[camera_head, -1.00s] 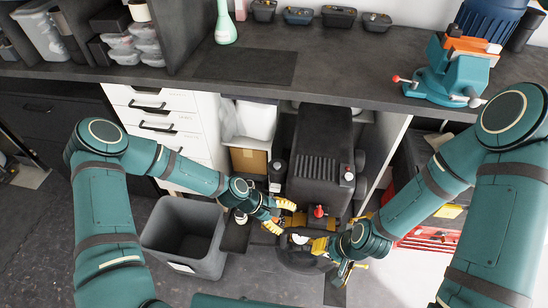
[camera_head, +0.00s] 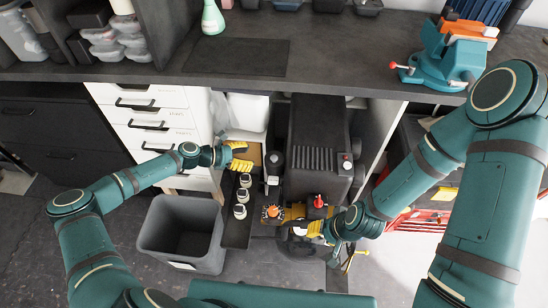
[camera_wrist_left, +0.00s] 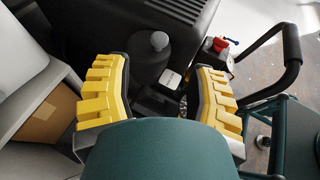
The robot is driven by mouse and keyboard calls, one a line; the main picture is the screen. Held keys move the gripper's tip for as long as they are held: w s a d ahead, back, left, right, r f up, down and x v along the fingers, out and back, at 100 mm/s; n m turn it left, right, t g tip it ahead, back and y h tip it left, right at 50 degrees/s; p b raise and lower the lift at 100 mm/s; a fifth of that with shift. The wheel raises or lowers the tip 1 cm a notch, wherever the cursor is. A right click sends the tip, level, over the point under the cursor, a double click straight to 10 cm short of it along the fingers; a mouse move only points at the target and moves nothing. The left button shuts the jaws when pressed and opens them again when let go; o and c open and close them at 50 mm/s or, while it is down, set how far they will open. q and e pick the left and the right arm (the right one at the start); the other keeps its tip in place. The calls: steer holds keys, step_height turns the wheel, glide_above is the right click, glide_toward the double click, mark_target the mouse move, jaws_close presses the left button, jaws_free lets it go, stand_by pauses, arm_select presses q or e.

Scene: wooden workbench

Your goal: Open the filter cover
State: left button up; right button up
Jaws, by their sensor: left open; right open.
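A large dark machine (camera_head: 318,150) with a ribbed top stands under the bench. An orange knob-like part (camera_head: 272,211) and a red knob (camera_head: 319,202) show at its front. I cannot tell for sure which part is the filter cover. My right gripper (camera_head: 306,220), with yellow fingers, is open low at the machine's front, by these parts; its fingertips are partly hidden. My left gripper (camera_head: 243,157) is open and empty, left of the machine, near a cardboard box. In the left wrist view its yellow fingers (camera_wrist_left: 160,80) are spread, with a dark bottle (camera_wrist_left: 150,55) beyond them.
Several small white-topped containers (camera_head: 241,196) stand in a row on a dark strip left of the machine. A grey bin (camera_head: 165,262) stands on the floor. White drawers (camera_head: 150,118) are at left. A teal vise (camera_head: 440,55) sits on the bench (camera_head: 340,55). A cardboard box (camera_wrist_left: 48,115) is close to my left gripper.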

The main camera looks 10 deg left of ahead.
mark_target(274, 157)
arm_select(q)
steer(key=b+x, duration=0.2)
steer(key=x, duration=0.8)
steer(key=shift+d+f, duration=0.2)
steer(key=shift+d, duration=0.1)
steer(key=shift+o, duration=0.2)
jaws_close()
